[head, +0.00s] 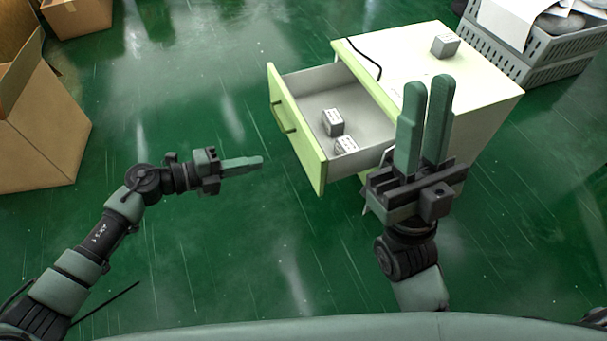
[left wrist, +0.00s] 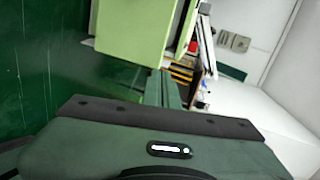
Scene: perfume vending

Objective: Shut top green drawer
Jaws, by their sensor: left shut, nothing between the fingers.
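The top green drawer (head: 297,130) of the white cabinet is pulled open toward the left in the head view. Two small grey boxes (head: 333,122) lie inside it. In the left wrist view a light green panel (left wrist: 135,28) shows ahead of the left gripper (left wrist: 170,82). My right gripper (head: 428,85) points up in front of the cabinet's near side; a narrow gap shows between its fingers.
The cabinet top (head: 455,65) holds a small grey box (head: 445,45) and a black cable (head: 365,60). Grey crates (head: 545,60) stand at the back right. A cardboard box (head: 40,130) stands at the left.

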